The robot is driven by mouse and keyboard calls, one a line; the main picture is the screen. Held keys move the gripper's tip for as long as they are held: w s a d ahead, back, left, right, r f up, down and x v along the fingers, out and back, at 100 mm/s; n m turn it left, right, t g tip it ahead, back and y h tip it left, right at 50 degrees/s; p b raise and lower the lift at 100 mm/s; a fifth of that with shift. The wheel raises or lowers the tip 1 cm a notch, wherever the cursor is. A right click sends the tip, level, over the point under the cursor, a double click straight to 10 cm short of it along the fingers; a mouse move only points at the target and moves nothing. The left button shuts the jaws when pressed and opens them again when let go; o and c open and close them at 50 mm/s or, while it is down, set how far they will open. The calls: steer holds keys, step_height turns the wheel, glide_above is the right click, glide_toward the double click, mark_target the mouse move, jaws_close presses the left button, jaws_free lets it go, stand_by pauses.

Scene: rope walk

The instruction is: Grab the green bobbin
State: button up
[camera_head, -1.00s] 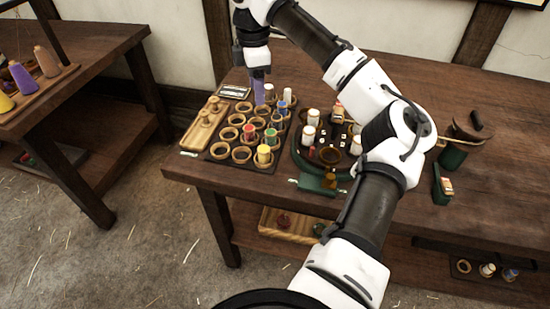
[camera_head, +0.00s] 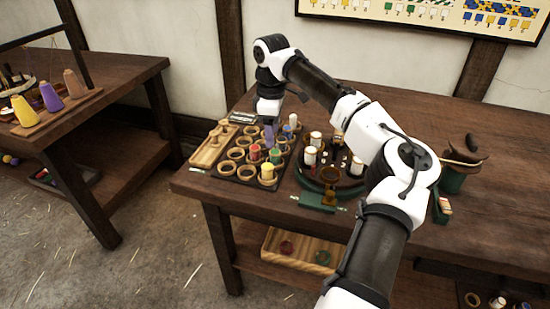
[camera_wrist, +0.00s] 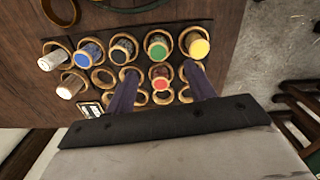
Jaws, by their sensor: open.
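My gripper (camera_head: 269,140) is over the rack, pointing down. In the wrist view my gripper (camera_wrist: 160,68) is open, its two purple fingers wide apart. The red bobbin shows between the fingers; the green one shows just past their tips. Nothing is held.
A blue bobbin (camera_wrist: 88,53) and white bobbins (camera_wrist: 52,60) stand further along. A round carousel (camera_head: 327,187) is to the right, and a wooden tray (camera_head: 206,155) to the left.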

mark_target(275, 152)
steer(key=shift+d+f+p, duration=0.2)
steer(key=shift+f+p, duration=0.05)
steer(key=shift+f, duration=1.3)
steer(key=shift+d+f+p, duration=0.15)
steer(key=shift+f+p, duration=0.1)
steer(key=shift+f, duration=1.25)
steer(key=c, duration=1)
steer(key=shift+r, duration=0.15)
steer(key=shift+c, duration=0.2)
